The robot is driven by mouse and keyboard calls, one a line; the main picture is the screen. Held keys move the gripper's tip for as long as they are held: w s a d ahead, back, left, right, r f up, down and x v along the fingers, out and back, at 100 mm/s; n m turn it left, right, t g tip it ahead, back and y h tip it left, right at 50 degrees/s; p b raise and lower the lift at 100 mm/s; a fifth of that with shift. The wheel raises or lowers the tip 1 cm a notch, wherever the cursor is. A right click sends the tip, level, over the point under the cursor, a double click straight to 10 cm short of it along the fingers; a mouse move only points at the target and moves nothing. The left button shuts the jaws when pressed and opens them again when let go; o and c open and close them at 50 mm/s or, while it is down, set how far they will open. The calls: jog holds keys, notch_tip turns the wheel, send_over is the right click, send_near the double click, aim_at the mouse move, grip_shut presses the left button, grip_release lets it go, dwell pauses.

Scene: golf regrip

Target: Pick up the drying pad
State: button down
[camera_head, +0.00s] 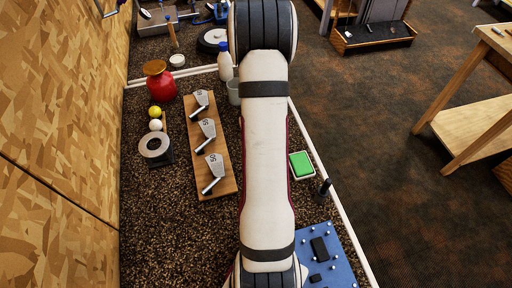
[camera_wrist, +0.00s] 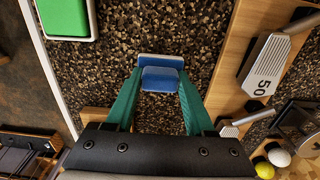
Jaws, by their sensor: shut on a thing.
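In the wrist view my gripper (camera_wrist: 160,82) has its two green fingers closed on a small blue pad (camera_wrist: 160,79), which I take to be the drying pad. The pad sits between the fingertips, with a paler edge on its far side. The speckled dark mat shows around it; I cannot tell whether the pad touches the mat. In the head view my arm hides the gripper and the blue pad. A green pad in a white tray (camera_head: 302,164) lies right of my arm; it also shows in the wrist view (camera_wrist: 65,18).
A wooden board (camera_head: 222,172) with three iron heads lies left of my arm. Beside it are a red pot (camera_head: 160,84), a yellow ball (camera_head: 155,112), a white ball (camera_head: 155,125) and a ring (camera_head: 154,145). A blue board (camera_head: 333,262) with studs lies at lower right.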

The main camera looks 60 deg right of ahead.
notch_tip(320, 180, up, 4)
jog(key=shift+f, duration=0.2)
jog(key=s+r, duration=0.7)
jog(key=s, duration=0.4)
jog(key=shift+s+r, duration=0.15)
jog(key=shift+s, duration=0.2)
jog(key=c, duration=0.8)
grip_release()
jog(key=c, duration=0.7)
jog(key=shift+o, duration=0.2)
jog(key=w+d+r, duration=0.3)
jog(key=w+d, duration=1.4)
jog(key=d, duration=0.1)
jog(key=f, duration=0.8)
jog(key=shift+w+a, duration=0.2)
